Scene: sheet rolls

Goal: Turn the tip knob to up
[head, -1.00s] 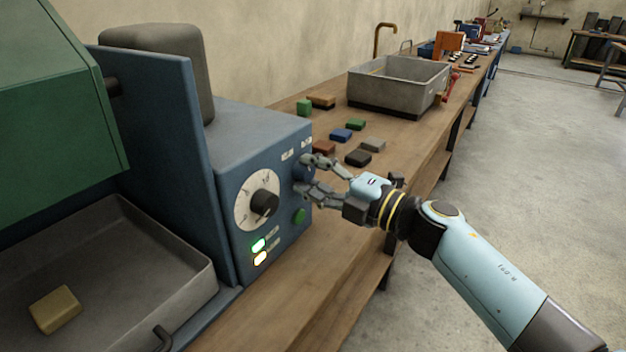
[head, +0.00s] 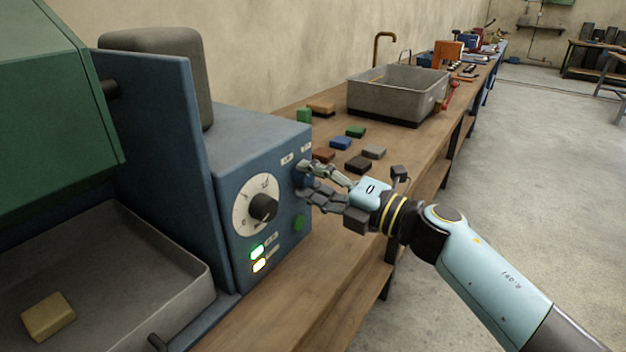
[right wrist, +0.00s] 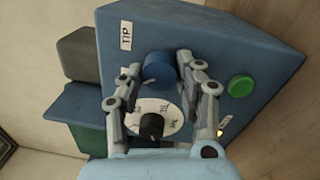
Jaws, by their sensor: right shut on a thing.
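The tip knob (right wrist: 159,68) is a round blue knob on the front of the blue control box (head: 262,140). In the right wrist view a TIP label (right wrist: 126,36) is above and left of it. In the head view the knob (head: 304,181) is mostly hidden by my fingers. My right gripper (head: 310,182) is shut on the knob, one finger on each side. Its fingers also show in the right wrist view (right wrist: 160,78). The knob's pointing direction cannot be read. My left gripper is not in view.
The box also has a black dial (head: 263,207), a green button (head: 299,222) and lit lamps (head: 258,251). A grey tray (head: 110,270) holds a tan block (head: 48,316). Colored blocks (head: 341,143) and a grey bin (head: 392,95) are on the bench behind.

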